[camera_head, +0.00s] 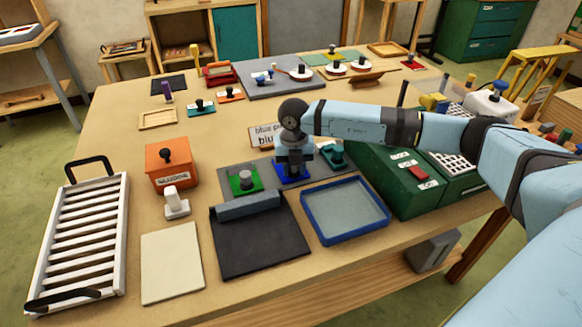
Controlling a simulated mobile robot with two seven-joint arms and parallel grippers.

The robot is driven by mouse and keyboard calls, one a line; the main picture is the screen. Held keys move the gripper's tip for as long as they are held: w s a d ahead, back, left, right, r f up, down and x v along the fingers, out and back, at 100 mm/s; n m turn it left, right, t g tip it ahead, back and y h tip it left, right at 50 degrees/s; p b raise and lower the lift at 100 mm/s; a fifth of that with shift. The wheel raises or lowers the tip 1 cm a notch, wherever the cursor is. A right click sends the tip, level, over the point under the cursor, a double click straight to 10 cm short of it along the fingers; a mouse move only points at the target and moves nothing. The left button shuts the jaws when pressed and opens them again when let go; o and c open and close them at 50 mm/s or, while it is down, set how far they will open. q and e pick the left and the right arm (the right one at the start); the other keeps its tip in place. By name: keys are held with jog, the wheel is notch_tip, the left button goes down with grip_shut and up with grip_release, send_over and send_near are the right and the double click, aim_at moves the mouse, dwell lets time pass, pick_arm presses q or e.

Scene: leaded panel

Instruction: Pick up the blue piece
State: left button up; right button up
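The blue piece (292,176) is a flat blue square on the table, between a green piece (243,181) and a teal piece (333,158). Each of those two has an upright knob. My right gripper (293,168) points down directly over the blue piece. It hides the middle of the piece, so I cannot tell whether the fingers touch it or are closed on it. The piece appears to rest at table level. My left gripper is out of view.
A blue-rimmed tray (388,222) and a dark mat with a rolled edge (260,262) lie in front. A sign (264,140) stands behind the gripper. A green box (405,207) is to the right, an orange box (171,178) and white rack (122,235) to the left.

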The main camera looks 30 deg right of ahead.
jog(key=shift+c, duration=0.9)
jog(key=shift+r, duration=0.15)
jog(key=shift+r, duration=0.3)
notch_tip(320, 180, up, 19)
jog(key=shift+r, duration=0.1)
jog(key=shift+o, duration=1.3)
jog(key=shift+c, duration=1.3)
